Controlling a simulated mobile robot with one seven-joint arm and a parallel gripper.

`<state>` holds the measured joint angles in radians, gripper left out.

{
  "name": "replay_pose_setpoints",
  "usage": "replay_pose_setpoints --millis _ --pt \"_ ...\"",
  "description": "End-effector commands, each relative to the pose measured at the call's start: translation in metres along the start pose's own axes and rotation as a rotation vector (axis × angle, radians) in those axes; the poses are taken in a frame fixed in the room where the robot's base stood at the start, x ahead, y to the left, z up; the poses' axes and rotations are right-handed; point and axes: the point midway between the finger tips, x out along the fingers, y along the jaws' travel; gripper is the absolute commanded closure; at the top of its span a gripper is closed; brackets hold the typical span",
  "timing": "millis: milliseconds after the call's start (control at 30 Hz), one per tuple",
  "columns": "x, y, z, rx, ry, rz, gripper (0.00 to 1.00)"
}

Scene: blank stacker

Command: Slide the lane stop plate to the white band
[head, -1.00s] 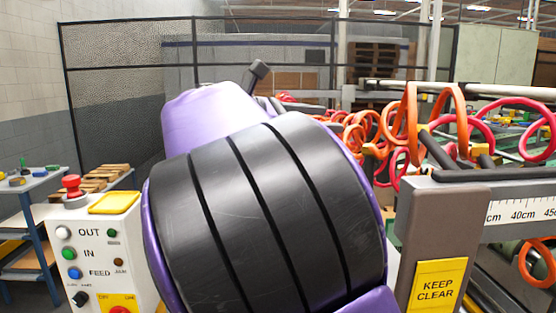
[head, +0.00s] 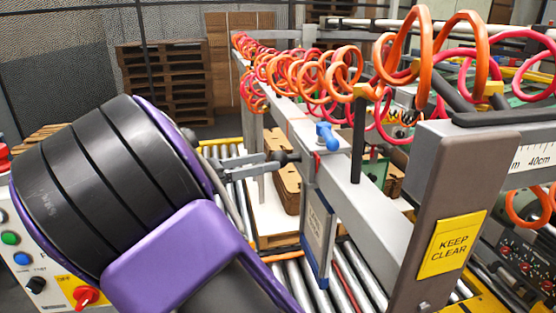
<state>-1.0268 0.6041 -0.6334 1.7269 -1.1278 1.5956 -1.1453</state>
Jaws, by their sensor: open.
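The lane stop plate (head: 317,237), a pale panel with a blue frame and small unreadable lettering, hangs upright below the grey rail, over the rollers. A blue lever (head: 327,136) stands on the rail above it, and a dark knob (head: 287,158) sticks out to the left near the plate's top. My gripper (head: 268,163) is open, its grey fingers pointing right at the knob. The fingertips are at or very near the knob; I cannot tell whether they touch it. I cannot make out the white band for certain.
Metal rollers (head: 345,280) run beneath the plate. A brown stack (head: 287,185) stands on a pale sheet behind it. Orange and red coiled hoses (head: 300,72) hang along the rail. A grey post with a yellow KEEP CLEAR sign (head: 452,245) stands at right; a control box is at lower left.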

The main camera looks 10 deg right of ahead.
Motion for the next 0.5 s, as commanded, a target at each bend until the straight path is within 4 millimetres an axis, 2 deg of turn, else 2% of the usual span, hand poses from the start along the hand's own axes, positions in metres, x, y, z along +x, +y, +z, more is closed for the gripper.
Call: replay_pose_setpoints --millis 33,200,500 --pt "0.01 0.0 0.0 0.0 0.0 -0.002 0.22" --pt "0.034 0.0 0.0 0.001 0.0 0.0 0.22" --pt "0.045 0.0 0.0 0.001 0.0 0.002 0.22"
